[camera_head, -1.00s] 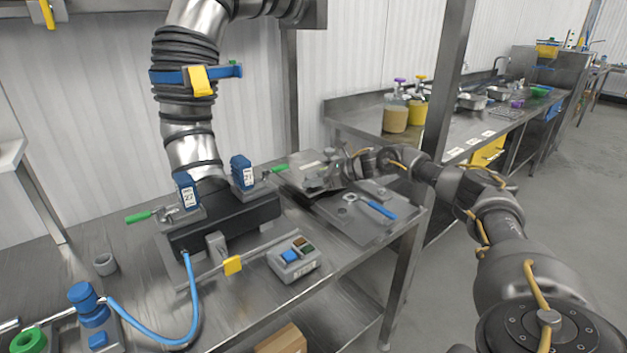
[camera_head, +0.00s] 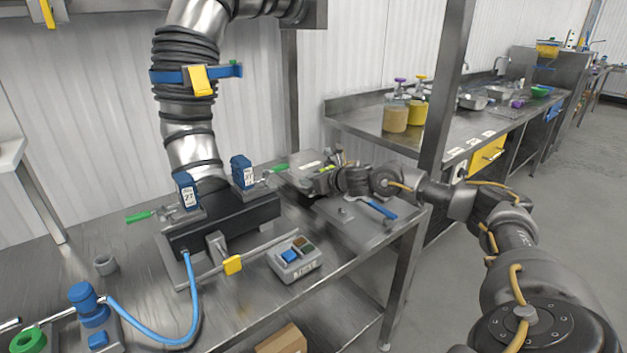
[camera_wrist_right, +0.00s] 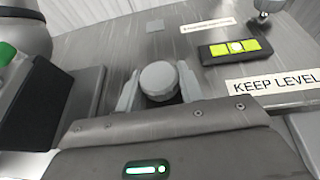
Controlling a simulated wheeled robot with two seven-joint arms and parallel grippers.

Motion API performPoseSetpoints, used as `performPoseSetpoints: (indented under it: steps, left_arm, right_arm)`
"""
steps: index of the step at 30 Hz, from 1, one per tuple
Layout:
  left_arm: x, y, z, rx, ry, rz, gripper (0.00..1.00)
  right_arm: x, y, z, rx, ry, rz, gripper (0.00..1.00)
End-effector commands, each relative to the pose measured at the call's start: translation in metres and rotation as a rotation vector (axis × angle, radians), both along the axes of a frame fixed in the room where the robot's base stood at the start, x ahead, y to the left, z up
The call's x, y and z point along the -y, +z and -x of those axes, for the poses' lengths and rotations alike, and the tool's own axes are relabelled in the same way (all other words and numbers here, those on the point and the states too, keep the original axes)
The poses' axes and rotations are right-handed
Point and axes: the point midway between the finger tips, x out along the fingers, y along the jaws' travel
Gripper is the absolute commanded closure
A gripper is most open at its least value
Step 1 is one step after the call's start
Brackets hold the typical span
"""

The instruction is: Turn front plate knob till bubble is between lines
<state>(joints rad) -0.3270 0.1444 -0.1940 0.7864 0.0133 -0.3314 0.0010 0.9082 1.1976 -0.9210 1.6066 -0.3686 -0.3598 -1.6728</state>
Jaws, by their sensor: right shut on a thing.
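My right gripper (camera_wrist_right: 159,88) is shut on the front plate knob (camera_wrist_right: 158,78), a round grey knob, with one finger on each side of it in the right wrist view. The knob stands on the grey metal plate (camera_wrist_right: 110,55). A yellow-green level vial (camera_wrist_right: 213,51) lies on the plate to the right of the knob. Its pale bubble (camera_wrist_right: 236,46) appears in the middle section, between the dark lines. In the head view my right gripper (camera_head: 325,180) is at the plate (camera_head: 300,160), and the knob is hidden there. My left gripper is not in view.
A second knob (camera_wrist_right: 268,6) stands at the plate's far right, and a "KEEP LEVEL" label (camera_wrist_right: 275,83) lies below the vial. A blue-handled tool (camera_head: 383,209) lies near the bench edge, under my right wrist. A button box (camera_head: 294,260) stands at the front.

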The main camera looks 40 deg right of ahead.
Motion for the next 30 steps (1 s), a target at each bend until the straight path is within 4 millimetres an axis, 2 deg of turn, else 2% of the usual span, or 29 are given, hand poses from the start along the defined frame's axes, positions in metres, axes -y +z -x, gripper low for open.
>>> performPoseSetpoints:
  steps: [15,24,30]
  left_arm:
    - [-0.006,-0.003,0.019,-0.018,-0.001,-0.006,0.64]
    - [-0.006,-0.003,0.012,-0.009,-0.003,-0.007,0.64]
    - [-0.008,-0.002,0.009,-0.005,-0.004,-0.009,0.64]
  right_arm:
    - [-0.004,0.001,-0.002,0.001,-0.474,-0.004,0.85]
    - [-0.003,0.001,-0.002,0.0,-0.671,-0.002,0.85]
    - [-0.003,0.0,-0.002,0.0,-0.743,-0.002,0.85]
